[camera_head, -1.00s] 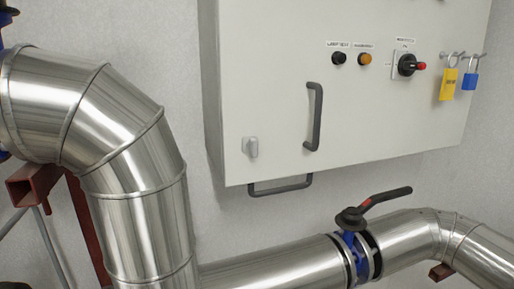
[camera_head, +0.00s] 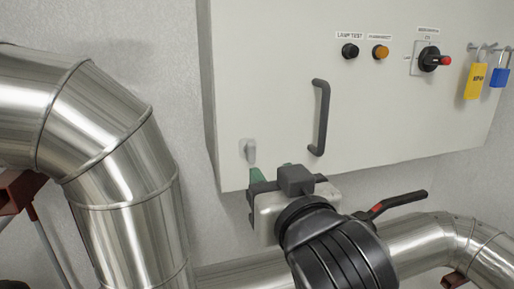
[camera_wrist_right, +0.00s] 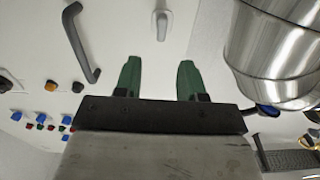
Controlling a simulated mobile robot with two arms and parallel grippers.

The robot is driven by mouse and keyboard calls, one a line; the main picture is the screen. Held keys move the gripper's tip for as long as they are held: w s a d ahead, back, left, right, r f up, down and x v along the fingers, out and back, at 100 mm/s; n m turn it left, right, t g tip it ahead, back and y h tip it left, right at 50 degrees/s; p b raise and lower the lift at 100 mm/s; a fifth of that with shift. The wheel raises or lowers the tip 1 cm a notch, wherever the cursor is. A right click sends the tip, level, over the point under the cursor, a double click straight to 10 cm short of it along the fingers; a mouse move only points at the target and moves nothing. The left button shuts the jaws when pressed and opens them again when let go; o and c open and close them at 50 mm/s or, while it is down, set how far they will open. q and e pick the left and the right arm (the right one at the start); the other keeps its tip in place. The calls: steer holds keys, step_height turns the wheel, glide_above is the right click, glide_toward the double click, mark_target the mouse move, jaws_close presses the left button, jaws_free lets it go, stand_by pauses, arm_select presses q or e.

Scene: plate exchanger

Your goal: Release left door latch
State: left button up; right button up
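The door latch (camera_head: 249,150) is a small light-grey knob low on the left side of the white cabinet door (camera_head: 270,90). In the right wrist view the latch (camera_wrist_right: 162,22) shows at the top centre, beyond the fingertips and roughly in line with the gap between them. My right gripper (camera_head: 262,176) is just below and to the right of the latch in the head view, with one green fingertip visible. In the right wrist view my right gripper (camera_wrist_right: 159,76) has two green fingers apart with nothing between them. My left gripper is not in view.
A dark door handle (camera_head: 321,117) stands right of the latch. Large silver pipes (camera_head: 115,150) run left of and below the cabinet. A black valve lever (camera_head: 400,200) is at the lower right. A yellow tag (camera_head: 475,82) and blue padlock (camera_head: 499,77) hang at the upper right.

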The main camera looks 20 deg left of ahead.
mark_target(252, 153)
steer(key=p+x, duration=0.2)
steer(key=x, duration=0.6)
steer(key=shift+w+a+p, duration=0.25)
steer(key=shift+a+p, duration=0.1)
steer(key=shift+p, duration=0.05)
steer(key=shift+w+a, duration=0.35)
steer(key=shift+w, duration=0.05)
jaws_close()
